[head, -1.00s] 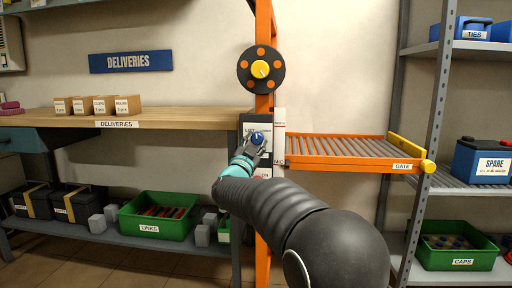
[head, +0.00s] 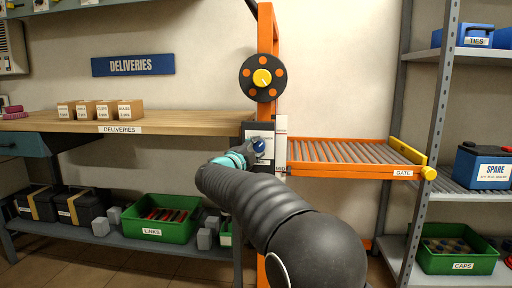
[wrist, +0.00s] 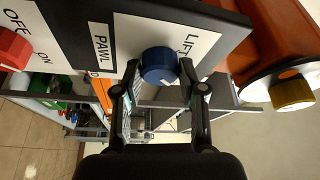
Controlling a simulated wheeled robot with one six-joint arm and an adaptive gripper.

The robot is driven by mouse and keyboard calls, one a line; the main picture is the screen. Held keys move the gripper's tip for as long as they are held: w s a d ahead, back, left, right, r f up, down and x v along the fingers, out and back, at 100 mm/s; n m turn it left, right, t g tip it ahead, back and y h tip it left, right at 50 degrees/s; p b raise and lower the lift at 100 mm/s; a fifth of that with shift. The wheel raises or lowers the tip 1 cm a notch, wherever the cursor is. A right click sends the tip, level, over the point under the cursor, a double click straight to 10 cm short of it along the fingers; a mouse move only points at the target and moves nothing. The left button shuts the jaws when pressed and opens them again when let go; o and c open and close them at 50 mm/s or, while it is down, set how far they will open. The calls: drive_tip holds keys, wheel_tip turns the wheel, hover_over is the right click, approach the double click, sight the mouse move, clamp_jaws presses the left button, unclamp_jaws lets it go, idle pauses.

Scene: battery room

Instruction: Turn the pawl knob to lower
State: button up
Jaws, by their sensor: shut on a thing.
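The blue pawl knob (wrist: 160,66) sits on a panel (wrist: 105,46) labelled PAWL, with the word LIFT beside the knob. My gripper (wrist: 158,76) has one finger on each side of the knob and is shut on it. A small pale mark shows on the knob's near edge; its exact pointing is hard to read. In the head view the knob (head: 259,145) shows at the end of my gripper (head: 251,151), on the panel of the orange post. My gripper and arm cover part of the panel there, and the lower lettering is hidden.
A red switch (wrist: 12,48) marked OFF and ON is on the same panel. The orange roller platform (head: 350,173), with a yellow-topped gate, extends right of the post. A black disc with a yellow hub (head: 262,78) is above. The deliveries bench (head: 190,121) stands left.

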drive_tip(key=shift+m, duration=0.4)
drive_tip(key=o, duration=1.1)
drive_tip(key=shift+o, duration=0.2)
drive_tip(key=v, duration=1.2)
drive_tip(key=shift+r, duration=0.15)
